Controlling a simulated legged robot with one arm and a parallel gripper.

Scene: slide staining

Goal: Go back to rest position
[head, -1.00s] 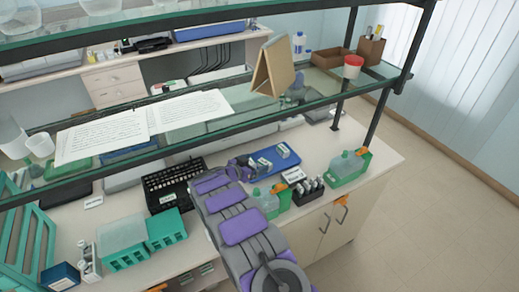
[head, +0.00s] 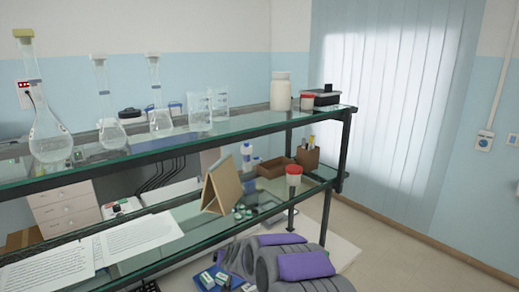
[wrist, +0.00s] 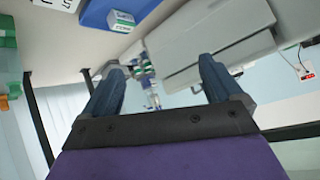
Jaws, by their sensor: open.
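My gripper (wrist: 160,92) shows in the wrist view with its two blue fingers spread apart and nothing between them. The wrist view is tilted, with the bench top along its upper left. My grey and purple arm (head: 290,262) shows at the bottom of the head view, below the lower glass shelf. My gripper's fingers cannot be made out in the head view. A blue tray (head: 213,283) with small white and green boxes lies on the bench just left of the arm. The blue tray (wrist: 98,12) also shows at the top of the wrist view.
A two-level glass shelf (head: 330,113) with a dark frame stands over the bench. Flasks, beakers and a white jar (head: 281,91) stand on its upper level. A wooden stand (head: 221,188), papers (head: 140,236) and a red-lidded cup (head: 293,175) are on the lower level. Floor to the right is clear.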

